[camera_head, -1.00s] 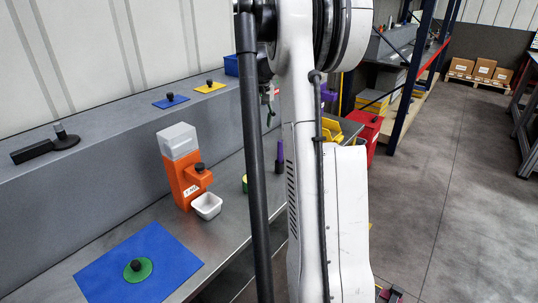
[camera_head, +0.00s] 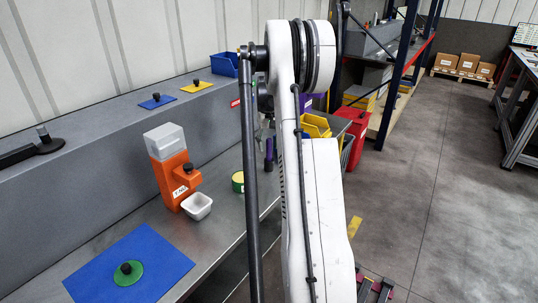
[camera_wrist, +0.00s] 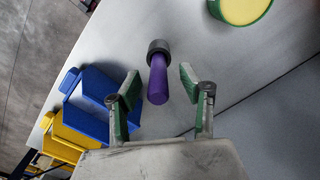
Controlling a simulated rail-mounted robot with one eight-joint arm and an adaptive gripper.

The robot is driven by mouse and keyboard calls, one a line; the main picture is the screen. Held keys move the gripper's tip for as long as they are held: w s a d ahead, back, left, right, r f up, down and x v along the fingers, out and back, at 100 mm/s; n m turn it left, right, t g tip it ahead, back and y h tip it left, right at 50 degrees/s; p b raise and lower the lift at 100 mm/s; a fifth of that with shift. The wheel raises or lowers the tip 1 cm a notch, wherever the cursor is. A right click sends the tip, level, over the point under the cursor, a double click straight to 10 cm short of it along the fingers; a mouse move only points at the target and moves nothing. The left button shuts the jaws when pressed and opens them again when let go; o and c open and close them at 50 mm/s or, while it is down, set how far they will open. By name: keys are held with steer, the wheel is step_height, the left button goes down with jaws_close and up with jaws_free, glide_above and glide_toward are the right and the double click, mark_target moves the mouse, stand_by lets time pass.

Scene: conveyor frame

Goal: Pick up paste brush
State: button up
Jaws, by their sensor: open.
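The paste brush (camera_wrist: 158,80) has a purple handle and a dark round end; it shows in the wrist view between my gripper's fingers. My gripper (camera_wrist: 160,82) is open, with green-padded fingertips on either side of the handle and a gap to each. I cannot tell how far the brush lies below the fingers. In the head view the brush (camera_head: 268,150) shows as a small purple and dark upright shape just beside my arm. My gripper is mostly hidden there behind my arm.
A green pot with yellow contents (camera_wrist: 240,8) stands near the brush; it also shows in the head view (camera_head: 238,182). Blue bins (camera_wrist: 102,88) and yellow bins (camera_wrist: 65,140) sit to the left in the wrist view. An orange dispenser (camera_head: 175,183) and white cup (camera_head: 197,206) stand on the bench.

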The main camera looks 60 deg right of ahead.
mark_target(269, 155)
steer(key=shift+d+f+p, duration=0.15)
steer(key=shift+f+p, duration=0.15)
steer(key=shift+f, duration=2.45)
jaws_close()
